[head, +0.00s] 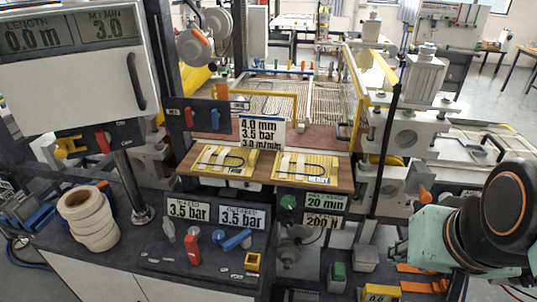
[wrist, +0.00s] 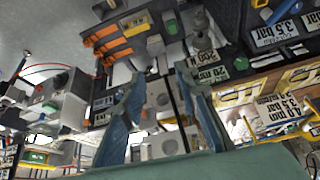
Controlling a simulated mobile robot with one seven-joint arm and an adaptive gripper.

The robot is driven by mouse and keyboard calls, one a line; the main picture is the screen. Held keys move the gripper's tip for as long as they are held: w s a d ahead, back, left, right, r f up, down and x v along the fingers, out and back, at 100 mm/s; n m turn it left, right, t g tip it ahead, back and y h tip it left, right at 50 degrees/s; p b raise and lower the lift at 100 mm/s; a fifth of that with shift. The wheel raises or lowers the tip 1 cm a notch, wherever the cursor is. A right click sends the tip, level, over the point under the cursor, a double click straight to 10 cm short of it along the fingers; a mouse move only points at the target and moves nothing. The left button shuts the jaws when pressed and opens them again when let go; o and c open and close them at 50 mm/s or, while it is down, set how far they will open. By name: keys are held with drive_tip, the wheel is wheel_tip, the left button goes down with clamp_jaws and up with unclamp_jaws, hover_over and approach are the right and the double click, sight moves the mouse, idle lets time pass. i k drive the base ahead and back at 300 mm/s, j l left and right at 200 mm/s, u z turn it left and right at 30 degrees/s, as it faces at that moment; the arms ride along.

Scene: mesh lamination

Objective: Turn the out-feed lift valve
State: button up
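Which handle is the out-feed lift valve is not certain from the labels. A blue lever (head: 235,240) sits below the out-feed 3.5 bar plate (head: 242,216) on the dark console, with a red-and-grey handle (head: 193,246) left of it. A small upright panel farther back carries another red handle (head: 188,117) and blue handle (head: 214,118). In the wrist view my gripper (wrist: 160,78) has its two blue fingers spread apart, with nothing between them. My teal arm is at the right in the head view, well away from these handles; my fingertips are not clear there.
Rolls of tape (head: 88,219) stand on the console's left. A wooden shelf (head: 262,173) with yellow cards juts above the console. A grey machine column with white blocks (head: 412,135) stands near my arm. Orange-handled items (head: 420,286) lie low at the right.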

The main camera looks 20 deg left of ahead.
sight(244, 237)
drive_tip(key=u, duration=1.2)
drive_tip(key=i+j, duration=0.2)
drive_tip(key=k, duration=0.3)
